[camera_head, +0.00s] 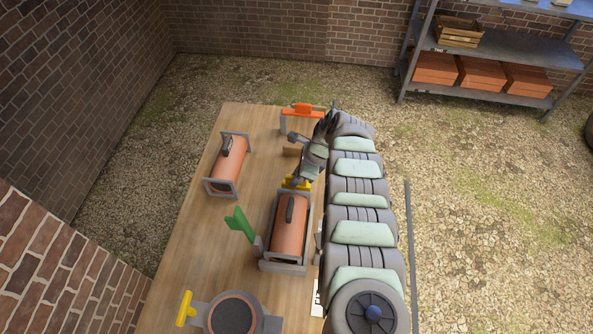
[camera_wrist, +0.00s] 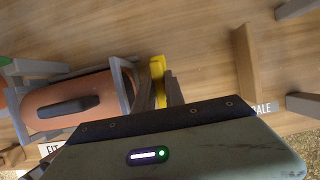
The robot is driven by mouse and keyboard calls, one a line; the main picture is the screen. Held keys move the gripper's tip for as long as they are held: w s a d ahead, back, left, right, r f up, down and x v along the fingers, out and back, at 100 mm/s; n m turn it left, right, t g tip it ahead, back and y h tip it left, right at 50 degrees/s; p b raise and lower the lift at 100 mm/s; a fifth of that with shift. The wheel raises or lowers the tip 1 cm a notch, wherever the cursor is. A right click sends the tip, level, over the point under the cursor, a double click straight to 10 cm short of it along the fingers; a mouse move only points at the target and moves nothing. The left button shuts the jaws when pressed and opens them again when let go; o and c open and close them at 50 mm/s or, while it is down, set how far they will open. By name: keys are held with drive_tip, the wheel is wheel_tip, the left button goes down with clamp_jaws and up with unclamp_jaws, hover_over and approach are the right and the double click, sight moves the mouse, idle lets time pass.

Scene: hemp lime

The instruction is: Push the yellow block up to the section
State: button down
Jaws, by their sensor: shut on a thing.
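The yellow block (camera_head: 297,183) sits at the far end of the frame that holds the near orange section (camera_head: 290,226). In the wrist view the yellow block (camera_wrist: 157,80) is upright between my gripper's fingers, close to the grey end plate of the section's cradle (camera_wrist: 122,84). I cannot tell whether block and plate touch. My gripper (camera_wrist: 160,92) is shut on the yellow block. In the head view my wrist and arm partly cover the block. The orange section also shows in the wrist view (camera_wrist: 45,104), with a dark handle on top.
A wooden strip (camera_wrist: 246,70) stands on the table beyond the block. A second orange section (camera_head: 228,165) lies at the left. A green piece (camera_head: 239,222) stands beside the near cradle. An orange piece (camera_head: 302,111) is at the far end. A round dark-topped part (camera_head: 233,314) is in front.

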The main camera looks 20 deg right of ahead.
drive_tip(key=c, duration=1.4)
unclamp_jaws()
drive_tip(key=shift+r, duration=0.15)
drive_tip(key=v, duration=1)
drive_tip(key=shift+d+r+p, duration=0.2)
drive_tip(key=shift+p, duration=0.15)
